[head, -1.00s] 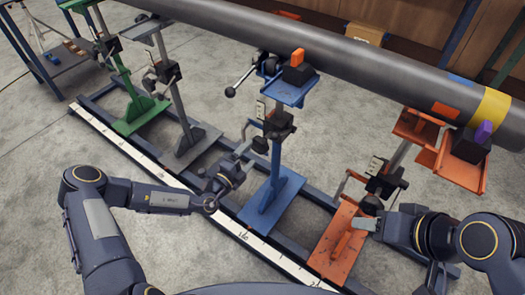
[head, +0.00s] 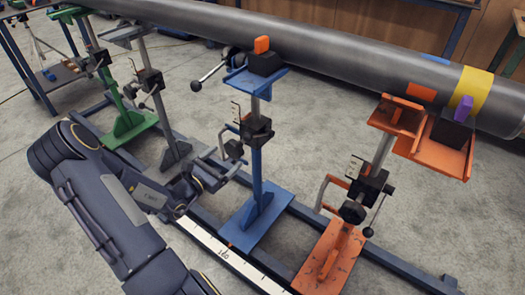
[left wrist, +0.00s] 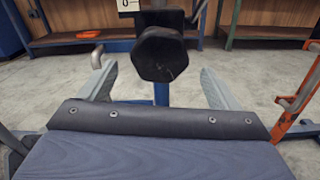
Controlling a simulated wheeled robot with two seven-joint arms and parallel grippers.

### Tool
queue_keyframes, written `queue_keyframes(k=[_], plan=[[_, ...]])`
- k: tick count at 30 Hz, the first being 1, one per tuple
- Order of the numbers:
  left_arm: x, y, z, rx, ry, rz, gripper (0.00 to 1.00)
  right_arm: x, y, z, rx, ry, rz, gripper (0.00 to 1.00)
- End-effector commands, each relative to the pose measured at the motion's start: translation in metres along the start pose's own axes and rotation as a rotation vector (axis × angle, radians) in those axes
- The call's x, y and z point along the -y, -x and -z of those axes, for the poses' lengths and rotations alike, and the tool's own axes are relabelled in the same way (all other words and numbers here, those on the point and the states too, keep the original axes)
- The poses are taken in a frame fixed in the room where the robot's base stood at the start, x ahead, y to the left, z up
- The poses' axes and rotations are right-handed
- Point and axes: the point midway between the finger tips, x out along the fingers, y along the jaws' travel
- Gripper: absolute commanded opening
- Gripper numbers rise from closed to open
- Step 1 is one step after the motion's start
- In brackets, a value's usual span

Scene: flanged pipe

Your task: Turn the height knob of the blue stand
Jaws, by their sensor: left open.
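The blue stand (head: 257,168) stands upright on the rail frame, under the pipe (head: 340,60). Its black knob (head: 234,149) sticks out toward the left from the black clamp block on the post. My left gripper (head: 226,163) is open beside this knob, close to the post. In the left wrist view the dark, faceted knob (left wrist: 160,54) is centred between the two grey fingers, with a visible gap on each side. The fingers do not appear to touch it. My right gripper is out of view.
An orange stand (head: 335,245) is to the right, with its own black knob and a crank. Grey (head: 172,150) and green (head: 130,120) stands are to the left. A white scale strip (head: 215,255) runs along the front rail.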

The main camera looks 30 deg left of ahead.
Motion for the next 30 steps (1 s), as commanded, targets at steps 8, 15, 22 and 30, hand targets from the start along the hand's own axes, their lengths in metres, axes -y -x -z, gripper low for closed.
queue_keyframes(k=[8, 15, 22, 30], plan=[[0.0, -0.035, 0.002, 0.001, -0.008, 0.001, 0.84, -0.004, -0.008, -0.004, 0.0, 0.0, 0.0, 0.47], [0.0, -0.068, 0.001, 0.001, -0.006, 0.0, 0.84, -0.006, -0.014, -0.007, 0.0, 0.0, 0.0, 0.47], [0.0, -0.076, 0.0, -0.002, -0.004, -0.001, 0.84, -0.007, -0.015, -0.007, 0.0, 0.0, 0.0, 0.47], [0.0, -0.076, 0.0, -0.001, -0.004, -0.001, 0.69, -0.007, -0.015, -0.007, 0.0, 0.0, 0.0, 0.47]])
